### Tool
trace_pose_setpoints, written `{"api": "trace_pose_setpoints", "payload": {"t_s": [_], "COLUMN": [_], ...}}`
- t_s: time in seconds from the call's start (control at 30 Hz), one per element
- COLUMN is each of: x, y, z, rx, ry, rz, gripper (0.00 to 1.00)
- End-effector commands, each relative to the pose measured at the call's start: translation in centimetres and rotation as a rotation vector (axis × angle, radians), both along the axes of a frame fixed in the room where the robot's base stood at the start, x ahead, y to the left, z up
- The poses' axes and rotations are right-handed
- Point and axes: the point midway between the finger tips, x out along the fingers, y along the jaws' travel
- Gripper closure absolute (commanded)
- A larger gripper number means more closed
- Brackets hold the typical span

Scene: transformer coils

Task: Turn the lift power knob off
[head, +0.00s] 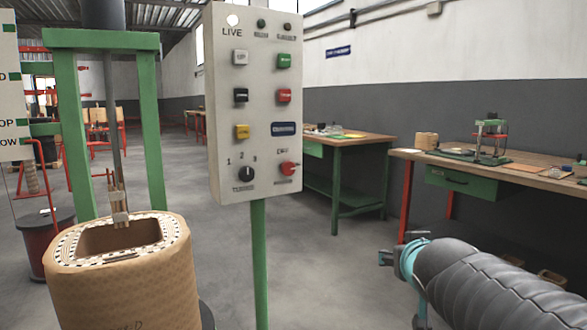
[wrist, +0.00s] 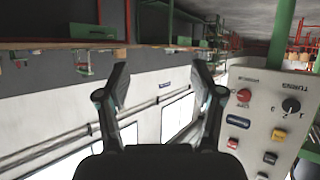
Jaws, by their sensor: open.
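The control panel (head: 256,110) stands upright on a green post in the head view. A red rotary knob (head: 289,168) sits at its lower right; its small label is too blurred to read. A black rotary knob (head: 245,173) marked 1, 2, 3 is beside it on the left. In the wrist view the scene is upside down; the panel (wrist: 258,117) is at the right, with the red knob (wrist: 244,95) and black knob (wrist: 291,105). My gripper (wrist: 160,70) is open and empty, with both knobs to the right of its fingers and apart from them.
A large brown coil (head: 125,285) stands at the lower left under a green frame (head: 152,130). Workbenches (head: 345,142) line the right wall, one with a small green press (head: 490,138). Clear grey floor lies between panel and benches. Several push buttons (head: 283,95) sit above the knobs.

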Motion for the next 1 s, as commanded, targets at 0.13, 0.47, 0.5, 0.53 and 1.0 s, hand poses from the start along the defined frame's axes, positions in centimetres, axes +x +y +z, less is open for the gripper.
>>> {"api": "trace_pose_setpoints", "payload": {"t_s": [0.13,0.47,0.5,0.53,1.0], "x": [7.9,15.9,16.1,16.2,20.6], "y": [3.9,14.3,15.0,15.4,19.3], "z": [5.4,9.5,9.6,9.6,9.5], "rx": [0.025,0.151,0.164,0.169,0.187], "ry": [-0.213,-0.410,-0.412,-0.414,-0.416], "rz": [0.149,0.564,0.595,0.615,0.663], "gripper": [0.33,0.33,0.33,0.33,0.33]}}
